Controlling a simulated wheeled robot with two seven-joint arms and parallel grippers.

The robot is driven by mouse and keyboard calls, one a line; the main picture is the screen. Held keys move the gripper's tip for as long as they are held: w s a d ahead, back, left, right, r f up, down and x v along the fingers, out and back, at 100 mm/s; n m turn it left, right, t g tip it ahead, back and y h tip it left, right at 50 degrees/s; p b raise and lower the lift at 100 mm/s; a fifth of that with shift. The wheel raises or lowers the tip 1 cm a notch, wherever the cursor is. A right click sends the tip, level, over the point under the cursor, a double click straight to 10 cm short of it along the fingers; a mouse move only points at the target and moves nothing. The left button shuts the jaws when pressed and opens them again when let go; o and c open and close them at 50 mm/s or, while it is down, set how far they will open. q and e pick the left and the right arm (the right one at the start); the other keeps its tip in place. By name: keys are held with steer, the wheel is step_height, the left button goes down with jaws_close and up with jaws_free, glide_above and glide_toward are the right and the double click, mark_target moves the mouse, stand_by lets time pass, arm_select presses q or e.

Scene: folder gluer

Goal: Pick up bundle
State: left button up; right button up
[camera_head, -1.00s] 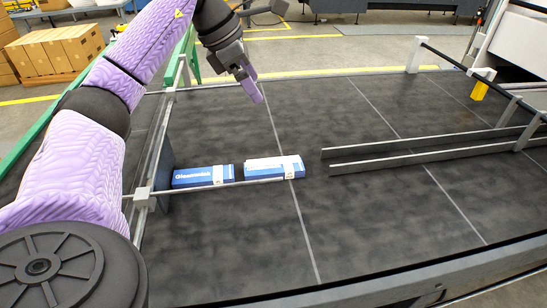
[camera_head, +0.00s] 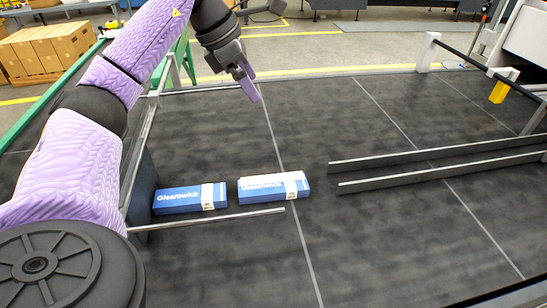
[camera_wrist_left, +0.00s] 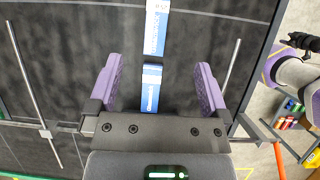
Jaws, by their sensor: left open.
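Two blue and white Gleamwick bundles lie flat on the dark belt in the head view. The left bundle (camera_head: 190,199) is close to an upright plate. The right bundle (camera_head: 273,187) is a short gap away and shows a white upper edge. My left gripper (camera_head: 248,88) is open and empty, above the belt and beyond the bundles in the picture. In the left wrist view, its purple fingers (camera_wrist_left: 157,85) stand apart. A blue and white bundle (camera_wrist_left: 151,92) shows between them, below and not touching. Another bundle (camera_wrist_left: 156,30) shows further up. My right gripper is out of view.
A thin metal rod (camera_head: 215,221) runs in front of the bundles. Two long parallel rails (camera_head: 430,160) lie to their right. The dark upright plate (camera_head: 140,190) stands at the left. Bare belt (camera_head: 340,230) surrounds the bundles. Cardboard boxes (camera_head: 45,50) are far left.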

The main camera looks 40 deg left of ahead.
arm_select(q)
steer(key=b, duration=1.7)
glide_toward(273, 184)
steer(key=shift+w+d+r+g, duration=0.1)
steer(key=shift+w+d+g, duration=0.2)
steer(key=shift+w+g, duration=0.1)
steer(key=shift+w+f, duration=0.1)
steer(key=shift+f, duration=0.2)
steer(key=shift+d+f+b, duration=0.1)
steer(key=shift+f+b, duration=0.2)
steer(key=shift+b, duration=0.05)
steer(key=b+x, duration=0.2)
steer(key=x, duration=0.2)
steer(key=b+x, duration=0.2)
steer(key=x, duration=0.3)
steer(key=shift+a+b, duration=0.25)
steer(key=shift+b, duration=0.05)
steer(key=shift+r, duration=0.1)
steer(key=c, duration=1.1)
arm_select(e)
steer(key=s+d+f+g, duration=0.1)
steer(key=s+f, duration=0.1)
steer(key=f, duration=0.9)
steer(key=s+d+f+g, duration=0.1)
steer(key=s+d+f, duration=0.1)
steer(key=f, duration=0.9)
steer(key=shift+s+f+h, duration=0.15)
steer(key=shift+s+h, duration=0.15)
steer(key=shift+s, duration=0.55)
